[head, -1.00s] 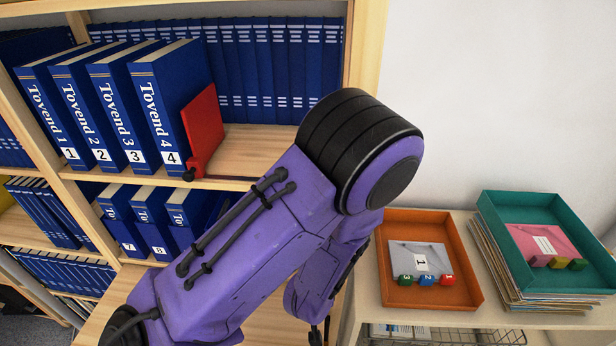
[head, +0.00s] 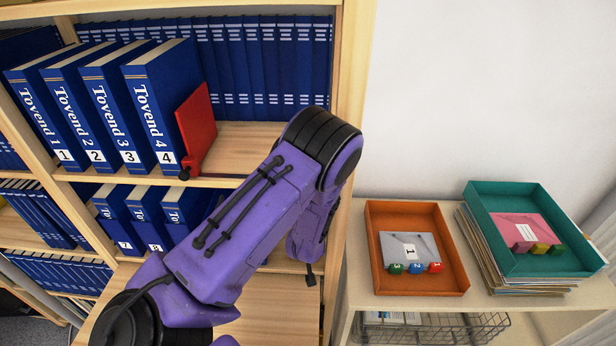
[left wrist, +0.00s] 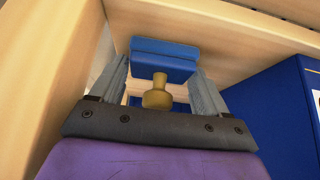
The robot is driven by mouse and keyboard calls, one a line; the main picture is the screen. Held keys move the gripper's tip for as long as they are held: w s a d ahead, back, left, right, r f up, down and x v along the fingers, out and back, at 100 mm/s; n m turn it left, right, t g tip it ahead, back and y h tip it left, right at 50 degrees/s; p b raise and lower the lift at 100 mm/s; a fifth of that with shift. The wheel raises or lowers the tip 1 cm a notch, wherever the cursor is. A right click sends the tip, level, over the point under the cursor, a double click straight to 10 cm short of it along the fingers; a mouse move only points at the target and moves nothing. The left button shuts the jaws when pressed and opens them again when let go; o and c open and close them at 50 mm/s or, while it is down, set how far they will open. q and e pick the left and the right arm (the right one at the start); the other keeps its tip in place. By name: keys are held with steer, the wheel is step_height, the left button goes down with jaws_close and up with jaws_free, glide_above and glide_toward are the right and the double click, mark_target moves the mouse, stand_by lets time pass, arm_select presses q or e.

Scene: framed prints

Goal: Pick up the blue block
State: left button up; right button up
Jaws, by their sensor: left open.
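In the left wrist view a blue block (left wrist: 165,58) lies on a pale wooden surface, between and just past the fingertips. My left gripper (left wrist: 162,72) is open around it; I cannot tell whether the fingers touch it. A brass-coloured knob (left wrist: 157,93) shows between the fingers, nearer the palm. In the head view my purple left arm (head: 250,230) reaches toward the lower shelf, and its gripper and this block are hidden. A small blue cube (head: 416,268) also sits in the orange tray, between a green and a red cube. My right gripper is not in view.
The bookcase holds blue volumes (head: 162,110) and a red bookend (head: 197,130). In the wrist view a wooden panel (left wrist: 50,60) stands left and a blue volume (left wrist: 275,110) right. The orange tray (head: 455,240) and teal tray (head: 480,200) stand on the right cabinet.

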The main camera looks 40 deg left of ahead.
arm_select(q)
steer(key=shift+s+d+r, duration=0.15)
steer(key=shift+d, duration=0.05)
steer(key=c, duration=0.7)
steer(key=shift+a, duration=0.1)
